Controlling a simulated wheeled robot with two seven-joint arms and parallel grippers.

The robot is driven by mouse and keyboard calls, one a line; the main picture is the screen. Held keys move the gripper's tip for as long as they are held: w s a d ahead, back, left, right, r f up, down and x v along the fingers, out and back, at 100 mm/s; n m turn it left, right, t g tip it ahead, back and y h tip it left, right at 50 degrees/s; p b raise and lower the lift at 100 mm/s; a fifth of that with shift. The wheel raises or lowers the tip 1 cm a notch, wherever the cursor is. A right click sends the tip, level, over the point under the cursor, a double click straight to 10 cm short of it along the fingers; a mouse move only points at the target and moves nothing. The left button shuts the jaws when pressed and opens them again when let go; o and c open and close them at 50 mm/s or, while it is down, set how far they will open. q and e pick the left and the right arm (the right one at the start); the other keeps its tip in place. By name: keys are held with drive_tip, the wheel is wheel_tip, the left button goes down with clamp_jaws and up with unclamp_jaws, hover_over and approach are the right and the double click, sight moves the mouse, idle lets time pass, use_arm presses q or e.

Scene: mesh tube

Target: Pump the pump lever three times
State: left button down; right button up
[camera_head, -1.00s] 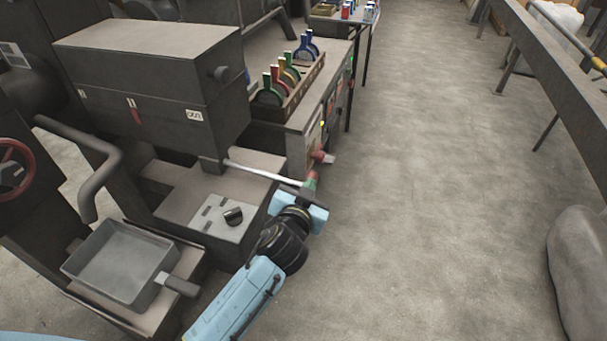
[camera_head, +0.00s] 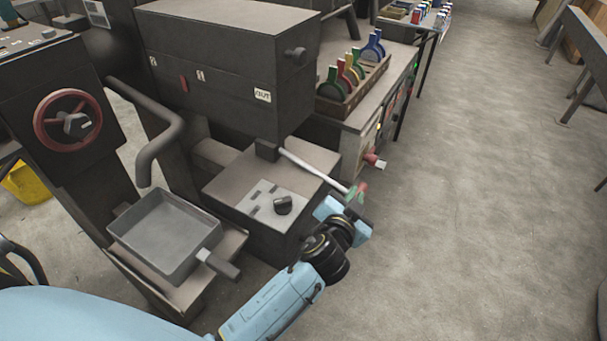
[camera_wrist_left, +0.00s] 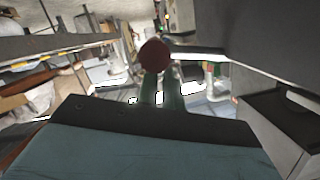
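The pump lever (camera_head: 314,170) is a thin pale rod that sticks out from the lower edge of a dark grey machine and slopes down to the right. Its red knob (camera_wrist_left: 154,55) shows large in the left wrist view. My left gripper (camera_head: 357,191) is at the lever's outer end. Its two green fingers (camera_wrist_left: 161,80) are close together at the knob and look shut on it; the exact contact is partly hidden. My right gripper is not in view.
A grey pan (camera_head: 165,235) sits left of my left arm, with a bent pipe (camera_head: 165,140) above it. A red handwheel (camera_head: 72,123) is at the left. A tray of coloured handles (camera_head: 350,85) stands on a bench behind.

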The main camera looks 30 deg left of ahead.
use_arm(q)
drive_tip(key=shift+a+f+y, duration=0.3)
drive_tip(key=shift+a+f, duration=0.35)
drive_tip(key=shift+f, duration=0.35)
wheel_tip(320, 180, up, 17)
drive_tip(key=d+n+h+p, duration=0.2)
drive_tip(key=n+p, duration=0.2)
drive_tip(key=p, duration=0.7)
drive_tip(key=v, duration=1)
wheel_tip(320, 180, down, 22)
drive_tip(key=s+m+g, duration=0.2)
drive_tip(key=g, duration=0.3)
drive_tip(key=s+a+f+g, duration=0.2)
drive_tip(key=s+f, duration=0.4)
drive_tip(key=f, duration=0.3)
drive_tip(key=s+a+f+g, duration=0.2)
drive_tip(key=s+f, duration=0.3)
drive_tip(key=f, duration=0.4)
drive_tip(key=shift+s+a, duration=0.2)
drive_tip(key=shift+s, duration=0.2)
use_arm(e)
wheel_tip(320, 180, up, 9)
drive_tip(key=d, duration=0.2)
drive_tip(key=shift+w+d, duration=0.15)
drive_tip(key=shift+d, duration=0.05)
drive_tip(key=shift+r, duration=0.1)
